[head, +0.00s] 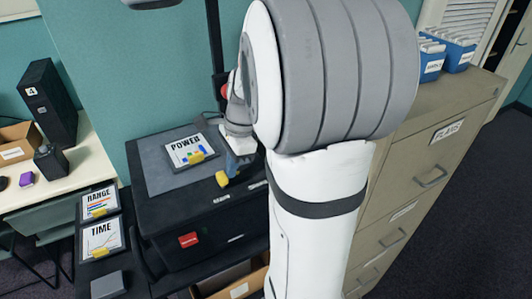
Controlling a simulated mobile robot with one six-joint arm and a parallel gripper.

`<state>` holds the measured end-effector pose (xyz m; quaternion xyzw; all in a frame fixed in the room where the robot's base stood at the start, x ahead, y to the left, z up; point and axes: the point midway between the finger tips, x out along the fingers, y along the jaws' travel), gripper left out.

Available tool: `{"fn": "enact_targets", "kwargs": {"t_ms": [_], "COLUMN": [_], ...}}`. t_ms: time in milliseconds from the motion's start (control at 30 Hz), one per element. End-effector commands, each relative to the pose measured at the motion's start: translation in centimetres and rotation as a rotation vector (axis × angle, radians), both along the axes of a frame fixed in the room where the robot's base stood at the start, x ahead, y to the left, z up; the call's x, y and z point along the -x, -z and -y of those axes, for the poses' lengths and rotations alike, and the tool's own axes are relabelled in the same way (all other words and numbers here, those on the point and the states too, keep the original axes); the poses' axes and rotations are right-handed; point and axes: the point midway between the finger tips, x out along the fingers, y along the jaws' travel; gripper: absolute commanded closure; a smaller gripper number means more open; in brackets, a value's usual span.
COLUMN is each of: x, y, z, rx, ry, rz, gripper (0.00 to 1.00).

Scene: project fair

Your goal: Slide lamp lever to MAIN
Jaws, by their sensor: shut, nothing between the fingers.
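A yellow lever knob (222,179) stands on the top of a black cabinet (160,222), near its front edge. It may be the lamp lever; its slot is too small to make out. Small pale labels (222,198) lie along the front edge beside it, but I cannot read MAIN on any of them. My gripper (232,170) points down just right of and behind the knob, with its fingers shut and empty. It looks close to the knob, but I cannot tell whether they touch. My arm hides the cabinet's right part.
A POWER card (188,149) stands on the grey mat behind the knob. A red switch (188,240) is on the cabinet front. RANGE (100,202) and TIME (102,237) cards stand at left. A beige filing cabinet (440,165) with blue bins (432,58) is at right.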

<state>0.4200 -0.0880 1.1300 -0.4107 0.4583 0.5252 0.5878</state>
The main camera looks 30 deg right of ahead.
Motion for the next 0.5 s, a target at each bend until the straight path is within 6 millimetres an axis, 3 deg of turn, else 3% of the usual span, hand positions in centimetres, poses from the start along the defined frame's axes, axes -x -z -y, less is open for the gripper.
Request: {"fn": "enact_targets", "kwargs": {"t_ms": [267,467,500], "x": [0.1,0.3,0.3], "y": [0.0,-0.2,-1.3], "z": [0.8,4.3,4.4], "rx": [-0.003,-0.003,0.001], "ry": [0.002,0.000,-0.001], "rz": [-0.002,0.000,0.007], "gripper": [1.00,1.00,1.00]}}
